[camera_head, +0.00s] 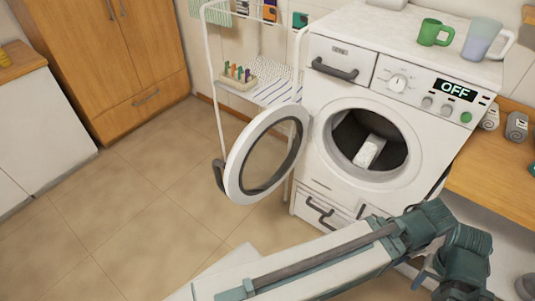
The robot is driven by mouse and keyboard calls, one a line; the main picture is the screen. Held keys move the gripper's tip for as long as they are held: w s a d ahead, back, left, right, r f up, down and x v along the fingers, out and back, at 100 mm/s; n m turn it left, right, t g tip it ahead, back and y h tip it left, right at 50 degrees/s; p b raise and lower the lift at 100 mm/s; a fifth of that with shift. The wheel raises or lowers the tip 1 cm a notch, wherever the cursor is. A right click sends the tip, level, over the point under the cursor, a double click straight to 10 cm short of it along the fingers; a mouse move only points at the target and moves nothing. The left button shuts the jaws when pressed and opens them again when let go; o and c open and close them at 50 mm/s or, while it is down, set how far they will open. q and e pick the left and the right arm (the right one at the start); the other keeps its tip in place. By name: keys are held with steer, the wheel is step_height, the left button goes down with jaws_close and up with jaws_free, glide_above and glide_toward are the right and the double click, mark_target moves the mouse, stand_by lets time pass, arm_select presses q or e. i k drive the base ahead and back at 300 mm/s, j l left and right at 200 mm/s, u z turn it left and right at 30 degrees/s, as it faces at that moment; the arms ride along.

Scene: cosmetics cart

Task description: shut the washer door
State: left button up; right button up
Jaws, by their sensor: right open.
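The white washer (320,95) stands at the right, and its display reads OFF. Its round door (233,168) is wide open, swung out to the left of the drum opening, with a dark handle (218,176) on its outer left edge. A white item (369,152) lies inside the dark drum. My right arm reaches across the bottom of the view below the washer front. My right gripper (424,283) is at the lower right, open, pointing down and apart from the door. My left gripper is out of view.
A white wire rack (272,93) stands behind the open door. A green mug (431,33) and a translucent cup (481,40) are on the washer top. A wooden shelf (485,180) is to the right. The tiled floor (130,205) left of the door is clear.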

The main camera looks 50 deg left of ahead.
mark_target(233, 188)
steer(key=k+j, duration=0.15)
steer(key=j, duration=0.25)
steer(key=k+j+z, duration=0.1)
steer(key=j, duration=0.35)
steer(key=k+j+z, duration=0.1)
steer(key=j, duration=0.3)
steer(key=k+j, duration=0.2)
steer(key=j, duration=0.2)
steer(key=k+j+z, duration=0.1)
steer(key=j, duration=0.3)
steer(key=k+j, duration=0.15)
steer(key=j, duration=0.2)
steer(key=k+j+z, duration=0.1)
steer(key=j, duration=0.3)
steer(key=k+j, duration=0.2)
steer(key=j, duration=0.15)
steer(key=k+j+z, duration=0.1)
steer(key=j, duration=0.25)
steer(key=k+j, duration=0.2)
steer(key=j, duration=0.15)
steer(key=j+u, duration=0.3)
steer(key=j, duration=0.5)
steer(key=k, duration=0.05)
